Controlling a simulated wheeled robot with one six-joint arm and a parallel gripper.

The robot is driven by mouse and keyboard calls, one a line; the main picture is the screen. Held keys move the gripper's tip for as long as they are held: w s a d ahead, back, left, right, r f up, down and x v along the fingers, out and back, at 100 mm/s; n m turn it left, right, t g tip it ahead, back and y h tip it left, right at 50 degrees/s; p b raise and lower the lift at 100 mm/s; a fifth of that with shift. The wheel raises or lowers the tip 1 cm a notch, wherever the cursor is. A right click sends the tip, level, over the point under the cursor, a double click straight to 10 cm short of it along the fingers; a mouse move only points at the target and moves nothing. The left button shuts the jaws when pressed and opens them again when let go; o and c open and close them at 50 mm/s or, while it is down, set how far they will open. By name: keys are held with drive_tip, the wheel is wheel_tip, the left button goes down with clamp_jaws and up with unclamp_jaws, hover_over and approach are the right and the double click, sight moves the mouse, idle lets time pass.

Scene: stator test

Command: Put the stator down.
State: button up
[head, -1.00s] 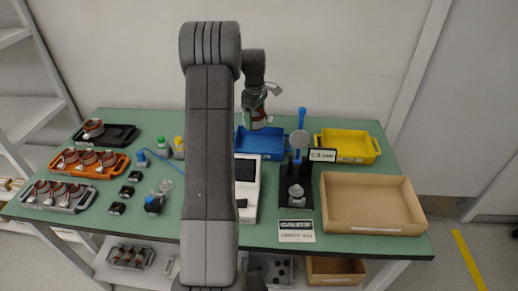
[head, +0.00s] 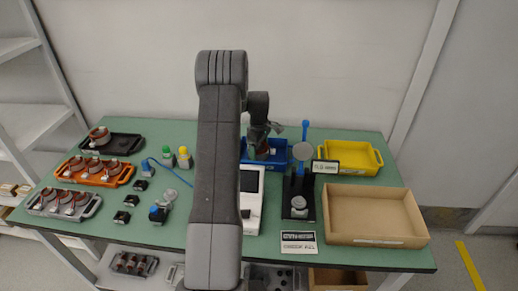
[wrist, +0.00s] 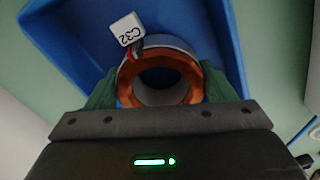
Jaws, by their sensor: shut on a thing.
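The stator (wrist: 190,84) is a ring with copper-brown windings, a pale outer rim and a white tag marked C32 on short wires. My gripper (wrist: 160,90) is shut on it, with green fingers at both sides of the ring. The stator is in or just over the blue tray (wrist: 70,40); I cannot tell whether it touches the floor. In the head view my gripper (head: 261,148) points down into the blue tray (head: 282,152), and my arm hides part of the tray. The stator is mostly hidden there.
A yellow tray (head: 350,156) and a cardboard box (head: 375,212) stand to the right. A black stand (head: 299,190) with a blue handle is near the blue tray. A white device (head: 248,200) stands in front. Stators sit in orange (head: 118,178), grey (head: 88,208) and black (head: 125,150) trays at left.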

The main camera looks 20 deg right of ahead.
drive_tip(key=o, duration=1.7)
wheel_tip(320, 180, up, 12)
drive_tip(key=shift+r+b, duration=0.1)
drive_tip(key=shift+b, duration=0.65)
drive_tip(key=shift+f+p, duration=0.4)
drive_tip(key=shift+f, duration=4)
